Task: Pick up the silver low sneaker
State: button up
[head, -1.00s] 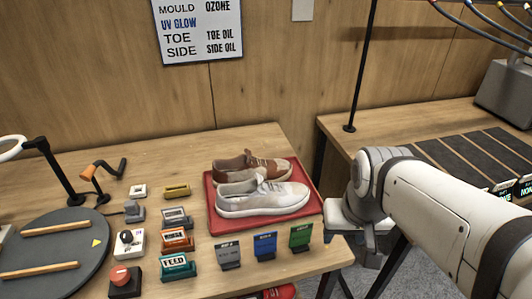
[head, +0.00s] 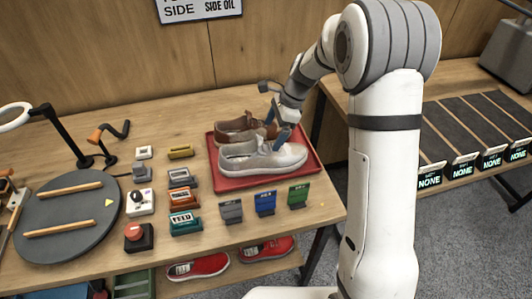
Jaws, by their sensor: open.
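One blue-grey finger shows at the sneaker's collar; the other is hard to make out. I cannot tell whether the finger touches the shoe. My arm comes in from the right.
Grey, blue and green tabs (head: 265,203) stand along the table's front edge. Several button boxes (head: 183,199) and a round turntable (head: 62,240) are to the left. Red sneakers (head: 198,267) sit on a shelf below. A second table (head: 470,80) is at right.

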aim_at(266, 146)
jog(key=x, duration=0.2)
jog(key=p+x, duration=0.1)
jog(key=x, duration=0.4)
jog(key=shift+s+f, duration=0.1)
jog(key=shift+s, duration=0.2)
jog(key=shift+a+f, duration=0.15)
jog(key=shift+f, duration=0.3)
jog(key=c, duration=1.3)
jog(key=shift+r, duration=0.1)
